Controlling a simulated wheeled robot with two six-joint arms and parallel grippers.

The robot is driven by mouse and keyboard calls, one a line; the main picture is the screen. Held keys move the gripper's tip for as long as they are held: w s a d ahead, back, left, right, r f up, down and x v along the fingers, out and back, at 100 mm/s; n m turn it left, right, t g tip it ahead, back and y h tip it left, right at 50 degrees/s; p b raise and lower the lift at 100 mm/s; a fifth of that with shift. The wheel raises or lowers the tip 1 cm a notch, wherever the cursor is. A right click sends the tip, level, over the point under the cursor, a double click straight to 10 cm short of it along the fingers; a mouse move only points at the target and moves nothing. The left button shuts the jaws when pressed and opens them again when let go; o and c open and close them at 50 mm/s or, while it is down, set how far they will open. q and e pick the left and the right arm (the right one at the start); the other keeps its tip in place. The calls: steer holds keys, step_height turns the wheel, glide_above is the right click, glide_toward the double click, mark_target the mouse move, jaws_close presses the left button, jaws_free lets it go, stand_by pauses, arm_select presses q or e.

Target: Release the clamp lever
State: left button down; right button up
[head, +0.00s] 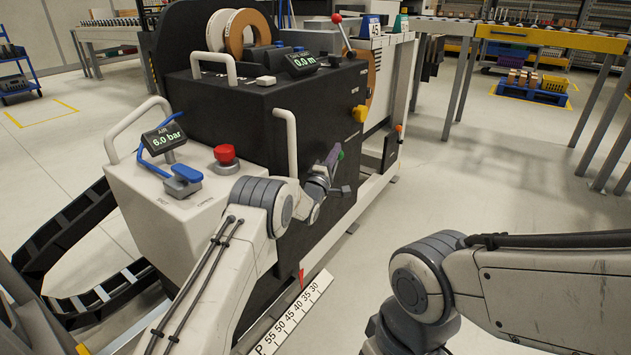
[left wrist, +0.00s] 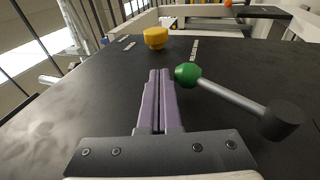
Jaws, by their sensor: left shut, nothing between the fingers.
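A lever with a green ball knob (left wrist: 188,75) and a grey rod runs to a black round hub (left wrist: 282,121) on the dark machine panel in the left wrist view. In the head view its green knob (head: 341,155) shows just past my left gripper (head: 334,156). My left gripper's purple fingers (left wrist: 158,78) are shut together with nothing between them. Their tips are just left of the green ball in the left wrist view; I cannot tell whether they touch it. My right arm comes in at the lower right of the head view, but its gripper is out of frame.
A yellow knob (left wrist: 156,38) stands on the panel beyond the fingers. The black machine (head: 265,110) carries a red-ball lever (head: 337,18) and a display. A white cabinet with a red button (head: 225,153) stands at left. Open floor (head: 480,180) lies to the right.

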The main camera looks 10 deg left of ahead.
arm_select(q)
steer(key=shift+s, duration=0.1)
steer(key=p+v, duration=0.4)
steer(key=v, duration=0.6)
steer(key=shift+s, duration=0.15)
steer(key=shift+f, duration=0.1)
